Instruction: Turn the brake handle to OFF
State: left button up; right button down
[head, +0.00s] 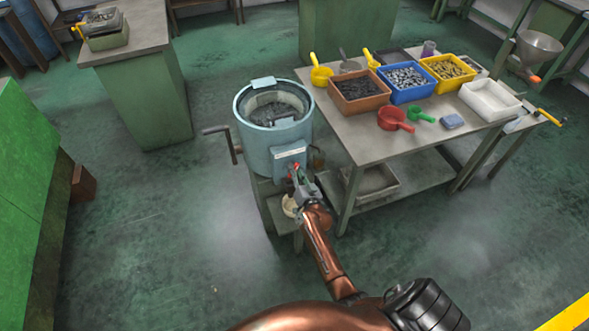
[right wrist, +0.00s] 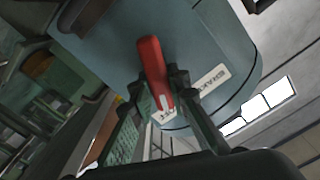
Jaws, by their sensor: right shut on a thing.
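The red brake handle (head: 293,166) is on the front of a blue-grey drum machine (head: 262,150). In the right wrist view the red handle (right wrist: 151,65) reaches down between the two fingers of my right gripper (right wrist: 160,92), which is shut on it. A white label (right wrist: 213,80) reading BRAKE is beside the handle. In the head view my right gripper (head: 297,177) is at the machine's front box. My left gripper is not in view.
A crank handle (head: 222,138) sticks out left of the drum. A table at the right bears an orange bin (head: 359,100), a blue bin (head: 416,95), a yellow bin (head: 456,84), a white tray (head: 510,107) and scoops. Open green floor (head: 140,240) is at the left.

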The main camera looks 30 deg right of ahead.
jog(key=shift+d+m, duration=0.1)
jog(key=shift+m, duration=0.6)
jog(key=c, duration=1.8)
grip_release()
jog(key=shift+c, duration=0.2)
jog(key=shift+s, duration=0.1)
jog(key=v, duration=1.1)
jog(key=shift+s, duration=0.4)
